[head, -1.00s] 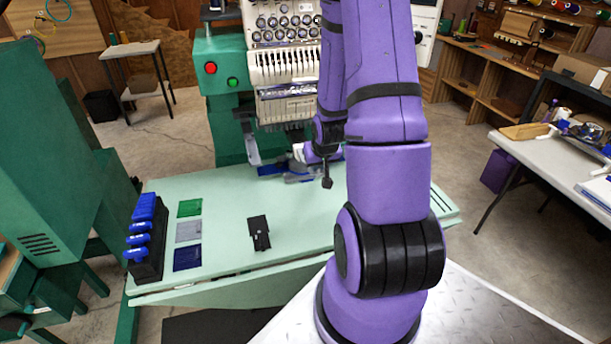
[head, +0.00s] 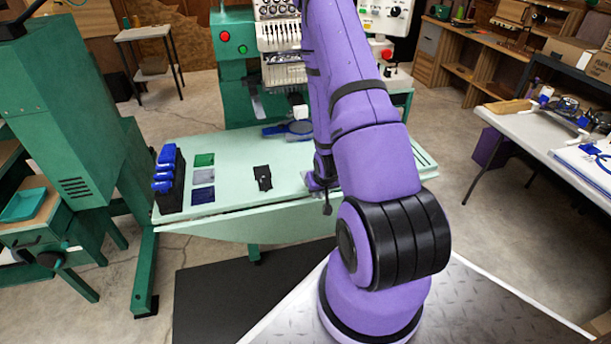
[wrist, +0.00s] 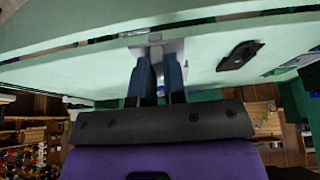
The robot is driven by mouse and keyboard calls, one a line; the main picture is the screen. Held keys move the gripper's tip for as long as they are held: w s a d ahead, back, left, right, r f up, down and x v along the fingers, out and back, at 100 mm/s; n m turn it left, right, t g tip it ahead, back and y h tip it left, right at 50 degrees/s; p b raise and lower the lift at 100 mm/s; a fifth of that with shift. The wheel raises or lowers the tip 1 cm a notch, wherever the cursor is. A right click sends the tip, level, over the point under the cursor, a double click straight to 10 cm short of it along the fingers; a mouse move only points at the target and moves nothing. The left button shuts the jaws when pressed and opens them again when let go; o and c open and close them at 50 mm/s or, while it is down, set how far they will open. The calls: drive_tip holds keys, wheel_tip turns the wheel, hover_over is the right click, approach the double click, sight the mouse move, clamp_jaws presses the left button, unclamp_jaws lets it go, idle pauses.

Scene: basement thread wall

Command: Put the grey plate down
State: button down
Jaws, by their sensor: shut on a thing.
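My gripper (wrist: 158,66) is shut on a light grey plate (wrist: 180,47), which shows at and beyond the fingertips in the wrist view. The plate is close to the pale green table (wrist: 90,55); I cannot tell whether it touches. In the head view my arm hides most of the gripper and the plate, near the front part of the table (head: 235,208), right of a small black fixture (head: 263,178). The fixture also shows right of the fingers in the wrist view (wrist: 240,55).
Green (head: 204,159), grey (head: 203,180) and dark blue (head: 203,196) squares lie on the table's left. Beside them stands a black rack with blue-topped pieces (head: 167,170). A blue hoop-like piece (head: 300,127) lies near the embroidery machine (head: 237,60). Bare tabletop lies between squares and fixture.

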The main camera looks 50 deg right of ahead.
sight(302, 172)
drive_tip(key=w+d, duration=0.2)
drive_tip(key=w, duration=0.2)
drive_tip(key=w+d+f, duration=0.1)
drive_tip(key=w+d, duration=0.1)
drive_tip(key=w, duration=0.3)
drive_tip(key=w+d, duration=0.2)
drive_tip(key=w, duration=0.2)
drive_tip(key=shift+w+d+f, duration=0.1)
drive_tip(key=shift+w+f, duration=0.15)
drive_tip(key=shift+w, duration=0.05)
drive_tip(key=shift+f, duration=1.65)
drive_tip(key=shift+f, duration=0.2)
drive_tip(key=c, duration=1.2)
unclamp_jaws()
drive_tip(key=shift+o, duration=0.2)
